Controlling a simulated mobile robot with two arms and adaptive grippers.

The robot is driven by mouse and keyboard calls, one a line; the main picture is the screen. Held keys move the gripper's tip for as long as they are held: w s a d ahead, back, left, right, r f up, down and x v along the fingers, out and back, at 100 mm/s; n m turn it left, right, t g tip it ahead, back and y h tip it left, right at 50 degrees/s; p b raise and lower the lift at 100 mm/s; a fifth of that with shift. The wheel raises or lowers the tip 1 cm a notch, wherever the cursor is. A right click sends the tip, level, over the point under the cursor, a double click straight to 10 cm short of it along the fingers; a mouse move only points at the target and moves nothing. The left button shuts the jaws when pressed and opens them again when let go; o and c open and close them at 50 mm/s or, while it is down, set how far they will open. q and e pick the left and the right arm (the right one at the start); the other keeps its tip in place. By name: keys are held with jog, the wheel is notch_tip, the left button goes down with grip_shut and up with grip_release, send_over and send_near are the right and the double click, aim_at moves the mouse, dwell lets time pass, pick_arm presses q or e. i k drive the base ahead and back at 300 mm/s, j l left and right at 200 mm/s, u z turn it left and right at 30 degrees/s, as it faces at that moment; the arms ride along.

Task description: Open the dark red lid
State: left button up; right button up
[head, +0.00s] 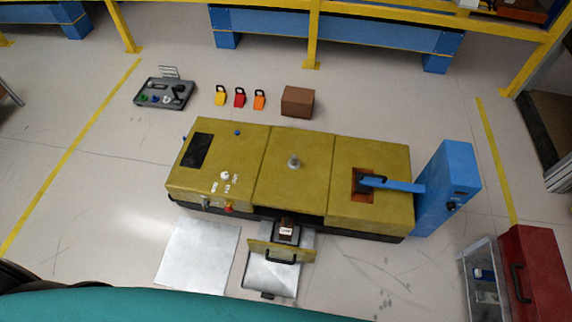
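The dark red lid (540,275) is at the lower right of the head view, cut off by the picture's edge. It has a black handle (520,283) near its left side. A clear grey bin (468,268) with small blue and white items in it sits directly left of the lid. I cannot tell whether the lid and bin are joined, or whether the lid is shut. Neither of my grippers is in view.
A yellow dashboard module (295,205) with a blue lever (400,185) and blue post (447,190) stands in the middle. A tray (165,94), padlock-like tags (239,98) and a brown box (297,102) lie behind it. Yellow railing (314,35) closes the back.

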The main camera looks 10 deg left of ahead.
aim_at(547, 290)
jog(key=k+j, duration=0.25)
jog(key=k, duration=0.25)
jog(key=k+j, duration=0.25)
jog(key=k, duration=0.3)
jog(key=z, duration=1.65)
jog(key=i+j+z, duration=0.35)
jog(key=i, duration=0.3)
jog(key=i+j+z, duration=0.3)
jog(key=i+j, duration=0.15)
jog(key=i, duration=0.15)
